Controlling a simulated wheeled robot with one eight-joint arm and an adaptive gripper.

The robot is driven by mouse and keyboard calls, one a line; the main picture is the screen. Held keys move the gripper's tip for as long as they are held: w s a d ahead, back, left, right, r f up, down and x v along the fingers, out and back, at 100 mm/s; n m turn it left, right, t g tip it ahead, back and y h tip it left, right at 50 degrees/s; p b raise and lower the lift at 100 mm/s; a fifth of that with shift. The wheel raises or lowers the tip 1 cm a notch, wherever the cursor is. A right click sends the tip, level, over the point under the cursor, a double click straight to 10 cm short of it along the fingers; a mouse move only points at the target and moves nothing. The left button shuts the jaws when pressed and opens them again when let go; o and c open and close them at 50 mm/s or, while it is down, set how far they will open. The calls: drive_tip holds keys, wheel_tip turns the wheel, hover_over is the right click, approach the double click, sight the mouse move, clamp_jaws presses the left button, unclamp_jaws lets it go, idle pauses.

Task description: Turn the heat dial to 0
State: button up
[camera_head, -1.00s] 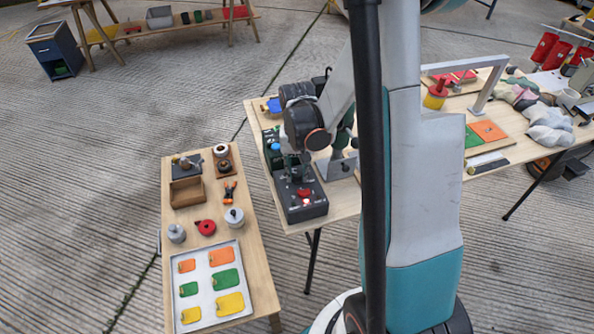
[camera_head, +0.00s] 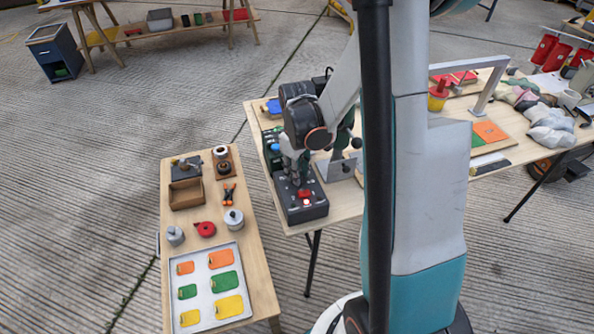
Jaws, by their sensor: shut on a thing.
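A dark control box (camera_head: 312,211) sits at the near left end of the right-hand work table. A red control (camera_head: 304,193) and a small white spot (camera_head: 306,203) show on its top near the front. My gripper (camera_head: 297,183) points down onto the top of the box, just behind the red control. Its fingers are close together and shut on a small part there, which appears to be the heat dial. The fingers hide the dial, so its marks and setting cannot be read.
A low side table to the left holds a tray (camera_head: 239,317) of coloured pieces, an open wooden box (camera_head: 186,206), a red round item (camera_head: 206,229) and metal pots. A grey frame (camera_head: 488,88) and cloth-like bags (camera_head: 550,128) stand on the right table.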

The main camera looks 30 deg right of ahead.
drive_tip(key=shift+n, duration=1.1)
drive_tip(key=o, duration=1.1)
wheel_tip(320, 180, up, 12)
